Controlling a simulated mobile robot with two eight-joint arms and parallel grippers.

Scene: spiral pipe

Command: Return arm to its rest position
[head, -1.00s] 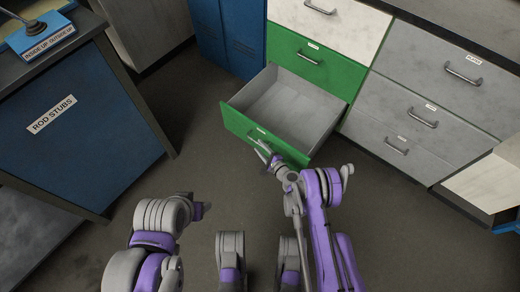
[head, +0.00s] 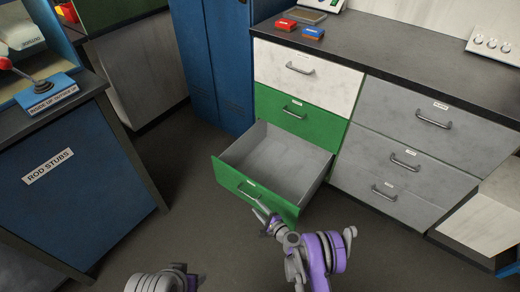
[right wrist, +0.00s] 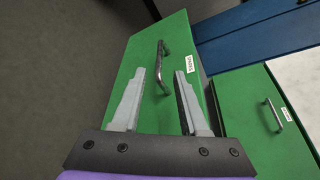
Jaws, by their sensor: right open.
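My right gripper (head: 264,214) is in front of the open green bottom drawer (head: 229,177), near its handle (head: 247,189). In the right wrist view its two fingers (right wrist: 157,103) are spread, with nothing between them that I can see held. The drawer is pulled out and looks empty. My left arm shows only in part at the bottom left of the head view; its fingers cannot be made out.
A closed green drawer (head: 291,110) and a white drawer (head: 300,76) are above the open one. Grey drawers (head: 400,157) stand to the right. A blue cabinet marked ROD STUBS (head: 75,190) is at the left. Dark floor (head: 185,200) lies free between them.

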